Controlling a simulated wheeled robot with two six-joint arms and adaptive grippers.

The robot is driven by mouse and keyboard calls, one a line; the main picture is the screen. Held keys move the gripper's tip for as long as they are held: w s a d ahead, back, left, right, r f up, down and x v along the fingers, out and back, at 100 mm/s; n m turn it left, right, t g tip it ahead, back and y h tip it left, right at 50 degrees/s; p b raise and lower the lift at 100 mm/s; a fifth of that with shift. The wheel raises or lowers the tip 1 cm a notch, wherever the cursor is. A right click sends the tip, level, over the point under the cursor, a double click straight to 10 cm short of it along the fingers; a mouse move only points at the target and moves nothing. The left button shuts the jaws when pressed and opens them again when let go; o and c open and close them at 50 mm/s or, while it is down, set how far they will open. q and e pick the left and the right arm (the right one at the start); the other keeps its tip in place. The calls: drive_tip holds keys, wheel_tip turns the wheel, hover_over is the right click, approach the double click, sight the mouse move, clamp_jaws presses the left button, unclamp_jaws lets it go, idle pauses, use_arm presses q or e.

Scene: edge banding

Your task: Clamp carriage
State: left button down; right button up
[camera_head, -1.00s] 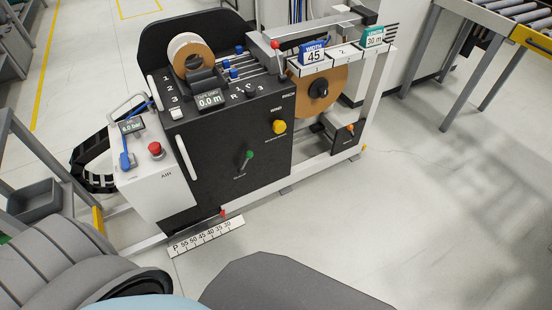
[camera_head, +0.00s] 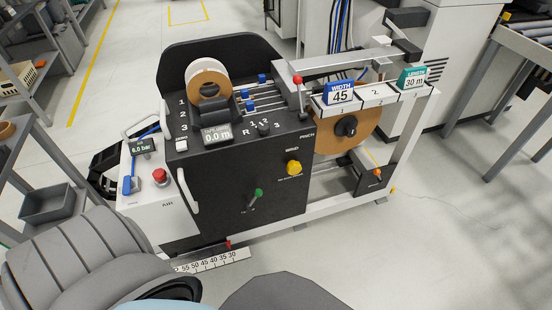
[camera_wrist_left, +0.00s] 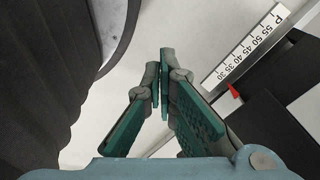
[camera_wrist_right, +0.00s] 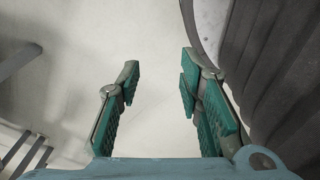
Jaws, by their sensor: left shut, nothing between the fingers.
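The black banding machine (camera_head: 228,180) stands in the middle of the head view. A lever with a green knob (camera_head: 258,193) and a yellow knob (camera_head: 293,167) are on its front. A red-knobbed lever (camera_head: 297,80) stands upright on top. A white scale (camera_head: 215,261) lies low at the front, with a red pointer (camera_head: 229,244) near its 30 end. The scale (camera_wrist_left: 248,46) and pointer (camera_wrist_left: 234,91) also show in the left wrist view. My left gripper (camera_wrist_left: 162,77) is shut and empty, apart from them. My right gripper (camera_wrist_right: 160,82) is open and empty over bare floor. Neither gripper shows in the head view.
A white air unit (camera_head: 155,190) with a red button adjoins the machine's left side. A roller conveyor (camera_head: 525,45) is at the far right. The floor (camera_head: 440,240) at right front is clear.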

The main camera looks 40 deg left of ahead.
use_arm(q)
drive_tip(key=s, duration=0.4)
use_arm(e)
drive_tip(key=shift+o, duration=0.8)
drive_tip(key=s, duration=0.3)
drive_tip(key=shift+s+f, duration=0.1)
drive_tip(key=shift+s, duration=0.1)
use_arm(q)
drive_tip(key=w+a+f+m+t+y+b, duration=0.1)
drive_tip(key=w+a+f+m+t+b, duration=0.15)
drive_tip(key=w+b, duration=0.6)
drive_tip(key=w+a+f+m+t+y+b, duration=0.15)
drive_tip(key=w+m+b, duration=0.3)
drive_tip(key=w, duration=0.75)
drive_tip(key=w+a+f+m+t+y+b, duration=0.1)
drive_tip(key=w+a+m+t+b, duration=0.15)
drive_tip(key=w+b, duration=0.7)
drive_tip(key=w+a+r+m+t+y+b, duration=0.1)
drive_tip(key=w+r+m+t+b, duration=0.4)
drive_tip(key=w+r, duration=0.8)
drive_tip(key=shift+a+r+t+y+b, duration=0.25)
drive_tip(key=shift+r+t+y+b, duration=0.15)
drive_tip(key=shift+t+y+b, duration=0.6)
use_arm(e)
drive_tip(key=w+a+f+t, duration=0.2)
drive_tip(key=w+f, duration=1.3)
drive_tip(key=w, duration=0.1)
drive_tip(key=shift+w+a+p, duration=0.15)
drive_tip(key=shift+w+p, duration=0.1)
drive_tip(key=shift+p, duration=0.05)
